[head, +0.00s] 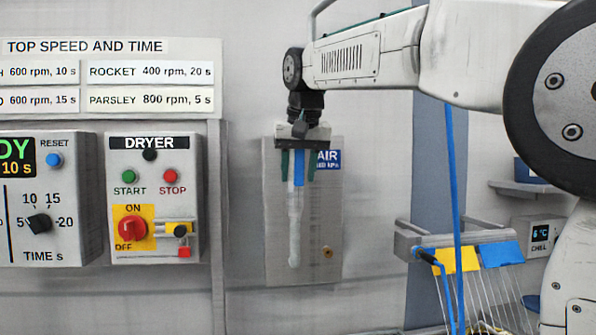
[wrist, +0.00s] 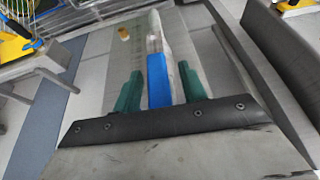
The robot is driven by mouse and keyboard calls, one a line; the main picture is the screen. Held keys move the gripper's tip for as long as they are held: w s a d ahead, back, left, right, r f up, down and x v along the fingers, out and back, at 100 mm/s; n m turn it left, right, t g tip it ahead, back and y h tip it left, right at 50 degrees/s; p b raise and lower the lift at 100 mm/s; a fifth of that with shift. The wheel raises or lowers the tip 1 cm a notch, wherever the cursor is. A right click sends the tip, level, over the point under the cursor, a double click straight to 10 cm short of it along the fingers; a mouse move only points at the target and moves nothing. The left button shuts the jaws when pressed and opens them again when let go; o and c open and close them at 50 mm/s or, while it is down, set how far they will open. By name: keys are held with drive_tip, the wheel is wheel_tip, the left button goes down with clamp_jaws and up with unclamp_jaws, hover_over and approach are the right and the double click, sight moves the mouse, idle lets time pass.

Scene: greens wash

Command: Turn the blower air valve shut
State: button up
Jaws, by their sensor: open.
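The blower air valve has a blue lever (head: 299,168) on a grey wall panel (head: 325,215) with a blue AIR sign (head: 328,159). The lever looks upright, roughly in line with the pale vertical pipe (head: 294,225) below it. My gripper (head: 298,172) points at the panel with its green fingers on either side of the lever. In the wrist view, the blue lever (wrist: 158,80) lies between the fingers of my gripper (wrist: 160,88), with a gap showing on each side. The gripper is open. The lever's upper end and pivot are hidden or unclear.
Left of the valve is the dryer control box (head: 154,200) with buttons and a red switch. To the right, a rack (head: 480,250) carries yellow and blue tags, and a blue hose (head: 453,200) hangs in front. The wall below the panel is bare.

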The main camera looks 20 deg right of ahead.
drive_tip(key=shift+f, duration=0.1)
clamp_jaws()
drive_tip(key=shift+d, duration=0.15)
drive_tip(key=shift+s+d+f+m+t+y, duration=0.25)
drive_tip(key=shift+d+f+m+t+y, duration=0.75)
drive_tip(key=shift+y, duration=1.6)
drive_tip(key=shift+s+d+f+m+t+y, duration=0.35)
drive_tip(key=shift+d+f+t+y, duration=0.7)
drive_tip(key=shift+y, duration=1.55)
drive_tip(key=shift+s+d+f+m+t+y, duration=0.1)
drive_tip(key=shift+d+f+m+t+y, duration=0.95)
drive_tip(key=shift+y, duration=1.55)
drive_tip(key=shift+d+f+g, duration=0.15)
drive_tip(key=shift+f+g, duration=0.15)
drive_tip(key=shift+f, duration=0.2)
